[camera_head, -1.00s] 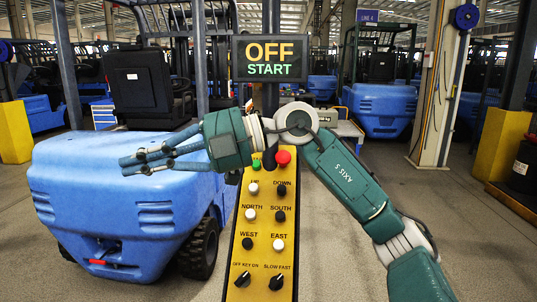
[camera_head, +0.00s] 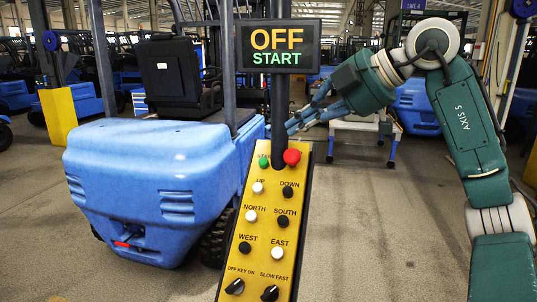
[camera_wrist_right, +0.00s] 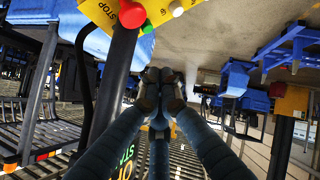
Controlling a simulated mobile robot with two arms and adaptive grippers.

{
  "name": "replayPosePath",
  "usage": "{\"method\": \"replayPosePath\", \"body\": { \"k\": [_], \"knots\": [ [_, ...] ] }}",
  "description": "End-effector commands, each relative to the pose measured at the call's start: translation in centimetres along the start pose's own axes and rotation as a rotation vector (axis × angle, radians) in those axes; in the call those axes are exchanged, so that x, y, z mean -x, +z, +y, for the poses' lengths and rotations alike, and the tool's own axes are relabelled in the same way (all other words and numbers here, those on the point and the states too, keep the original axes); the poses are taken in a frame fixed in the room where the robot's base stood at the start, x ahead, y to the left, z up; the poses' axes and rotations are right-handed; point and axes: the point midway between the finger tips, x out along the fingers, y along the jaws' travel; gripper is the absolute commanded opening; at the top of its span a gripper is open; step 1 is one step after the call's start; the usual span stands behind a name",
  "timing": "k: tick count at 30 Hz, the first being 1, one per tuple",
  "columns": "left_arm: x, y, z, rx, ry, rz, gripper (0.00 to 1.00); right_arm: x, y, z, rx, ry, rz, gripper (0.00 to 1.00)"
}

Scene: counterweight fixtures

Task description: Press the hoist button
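The yellow control panel (camera_head: 265,225) leans below a display (camera_head: 279,46) reading OFF and START. At its top are a green button (camera_head: 264,162) and a red button (camera_head: 292,157). Below are a white UP button (camera_head: 257,187) and a black DOWN button (camera_head: 288,192). No button is labelled hoist. My right gripper (camera_head: 292,127) is just right of the post, above the red button and apart from it. In the right wrist view its fingertips (camera_wrist_right: 160,88) meet with nothing between them; the red button (camera_wrist_right: 132,14) is at the top. My left gripper is not in view.
White and black NORTH, SOUTH, WEST and EAST buttons and two knobs fill the lower panel. The dark post (camera_head: 279,115) carries the display. A blue forklift (camera_head: 150,185) stands close at the left. Floor right of the panel is clear.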

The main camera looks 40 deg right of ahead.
Motion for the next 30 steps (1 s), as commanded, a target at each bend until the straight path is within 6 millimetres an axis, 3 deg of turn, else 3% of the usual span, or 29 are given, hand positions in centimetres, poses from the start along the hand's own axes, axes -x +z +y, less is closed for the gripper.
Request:
{"method": "replayPosePath", "body": {
  "k": [9,16,21,30],
  "knots": [
    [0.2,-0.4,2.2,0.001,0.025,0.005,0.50,-5.4,0.0,-0.1,0.001,-0.006,-0.001,0.00],
    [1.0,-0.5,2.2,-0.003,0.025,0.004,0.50,-10.1,-0.1,-0.1,0.002,-0.006,0.000,0.00],
    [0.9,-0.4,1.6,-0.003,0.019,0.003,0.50,-11.8,2.0,-0.1,0.000,-0.003,-0.002,0.00],
    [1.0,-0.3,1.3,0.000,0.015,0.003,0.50,-12.6,2.8,-0.1,0.002,-0.001,0.001,0.00]
  ]
}}
